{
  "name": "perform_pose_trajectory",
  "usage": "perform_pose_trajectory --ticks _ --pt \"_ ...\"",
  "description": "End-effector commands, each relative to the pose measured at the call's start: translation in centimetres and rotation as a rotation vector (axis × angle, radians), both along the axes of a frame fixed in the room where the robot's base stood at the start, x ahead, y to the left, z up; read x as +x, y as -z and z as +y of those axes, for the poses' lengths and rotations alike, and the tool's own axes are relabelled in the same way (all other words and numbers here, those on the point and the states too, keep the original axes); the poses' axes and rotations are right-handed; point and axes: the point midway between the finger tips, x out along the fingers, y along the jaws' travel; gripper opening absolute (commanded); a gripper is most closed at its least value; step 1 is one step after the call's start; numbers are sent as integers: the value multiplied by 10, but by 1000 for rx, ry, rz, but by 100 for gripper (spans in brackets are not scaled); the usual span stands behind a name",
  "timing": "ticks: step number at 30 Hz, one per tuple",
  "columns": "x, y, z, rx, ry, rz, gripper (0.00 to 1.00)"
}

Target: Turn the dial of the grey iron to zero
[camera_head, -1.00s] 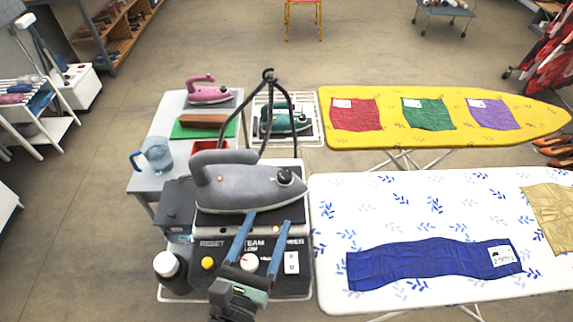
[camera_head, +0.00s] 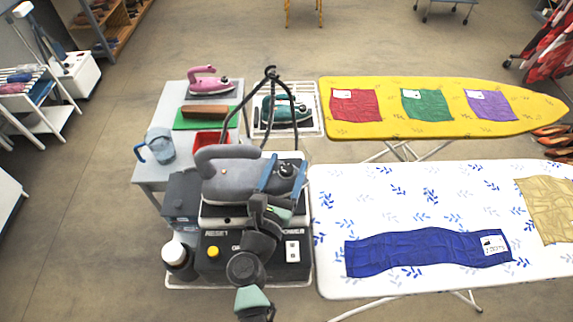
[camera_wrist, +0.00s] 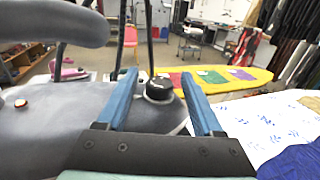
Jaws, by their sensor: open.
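The grey iron (camera_head: 228,183) rests on top of the black steam station (camera_head: 215,240), its handle to the left. Its black dial (camera_head: 287,170) sits on the right end of its body. In the wrist view the dial (camera_wrist: 158,89) shows between and beyond my two blue fingers, with a pale mark on its top. My gripper (camera_head: 283,174) is open, its blue fingers reaching over the iron's right part near the dial. In the wrist view my gripper (camera_wrist: 160,95) has a wide gap and holds nothing. I cannot tell whether a finger touches the dial.
A black cable stand (camera_head: 270,75) rises behind the iron. A teal iron (camera_head: 287,110) and a pink iron (camera_head: 208,82) stand farther back. The white ironing board (camera_head: 400,205) with a blue cloth (camera_head: 425,252) lies to the right. A jug (camera_head: 158,148) stands left.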

Motion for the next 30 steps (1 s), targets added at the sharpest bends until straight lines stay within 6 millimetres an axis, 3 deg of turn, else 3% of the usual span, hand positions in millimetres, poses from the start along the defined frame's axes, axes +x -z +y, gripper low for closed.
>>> perform_pose_trajectory --ticks 6,17,30 --pt "0 0 0 0 0 0 66" --pt "0 0 0 -1 0 0 1" --pt "-1 1 -1 0 -48 1 0"
